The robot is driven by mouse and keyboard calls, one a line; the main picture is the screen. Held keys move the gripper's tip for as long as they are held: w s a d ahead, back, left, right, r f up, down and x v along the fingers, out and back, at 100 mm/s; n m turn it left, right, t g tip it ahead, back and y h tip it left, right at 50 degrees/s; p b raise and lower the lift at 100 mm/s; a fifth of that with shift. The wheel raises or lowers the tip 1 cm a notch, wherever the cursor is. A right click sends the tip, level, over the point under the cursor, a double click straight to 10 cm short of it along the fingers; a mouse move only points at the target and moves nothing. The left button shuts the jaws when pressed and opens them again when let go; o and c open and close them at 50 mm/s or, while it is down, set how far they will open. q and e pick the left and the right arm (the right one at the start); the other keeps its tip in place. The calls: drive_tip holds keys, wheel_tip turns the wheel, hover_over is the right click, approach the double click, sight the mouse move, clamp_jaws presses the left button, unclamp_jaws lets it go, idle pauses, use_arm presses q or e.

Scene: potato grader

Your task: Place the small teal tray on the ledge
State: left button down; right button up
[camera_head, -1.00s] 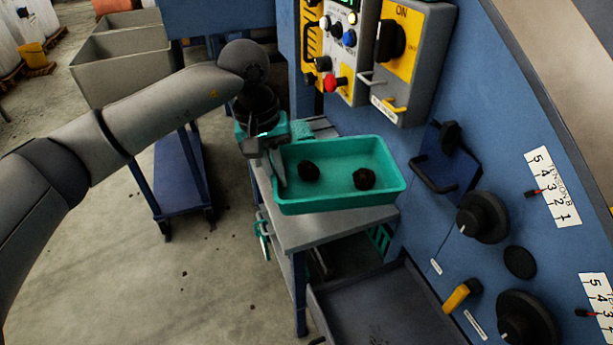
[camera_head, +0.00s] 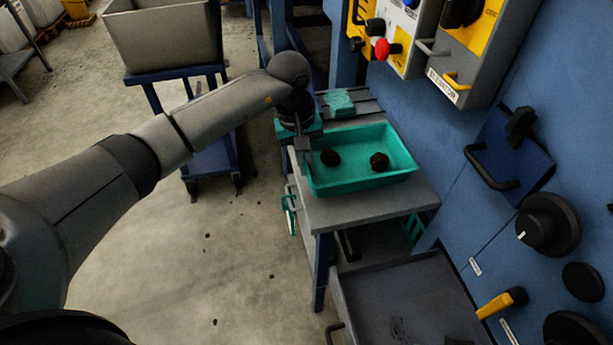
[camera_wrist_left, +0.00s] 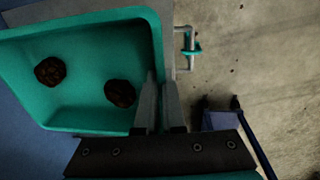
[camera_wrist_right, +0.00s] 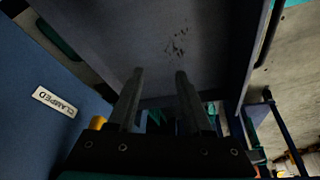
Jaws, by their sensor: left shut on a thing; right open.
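The small teal tray (camera_head: 362,182) is at the grey ledge (camera_head: 340,211), with two dark potatoes in it. I cannot tell whether its underside touches the ledge. My left gripper (camera_head: 306,160) is shut on the tray's left wall. In the left wrist view the tray (camera_wrist_left: 92,118) fills the upper left, and the fingers (camera_wrist_left: 160,102) pinch its wall from both sides. My right gripper (camera_wrist_right: 158,88) shows only in its own wrist view, open and empty, before a dark grey metal surface.
A teal block (camera_head: 340,102) lies behind the tray. The blue machine panel with knobs (camera_head: 547,222) and a red button stands at the right. A grey lower tray (camera_head: 400,300) is below the ledge. A grey bin on a blue cart (camera_head: 165,40) stands at the back left.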

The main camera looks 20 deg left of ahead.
sight(308, 188)
use_arm(q)
wheel_tip(308, 188, down, 2)
drive_tip(key=shift+f+b, duration=0.2)
drive_tip(key=shift+b, duration=0.25)
drive_tip(key=shift+f, duration=0.6)
use_arm(e)
drive_tip(key=shift+r, duration=1.6)
drive_tip(key=shift+t, duration=0.3)
use_arm(q)
drive_tip(key=shift+f+b, duration=0.15)
drive_tip(key=shift+b, duration=0.2)
drive_tip(key=c, duration=1)
unclamp_jaws()
use_arm(e)
drive_tip(key=shift+w+a+r, duration=0.1)
drive_tip(key=shift+w+a, duration=0.05)
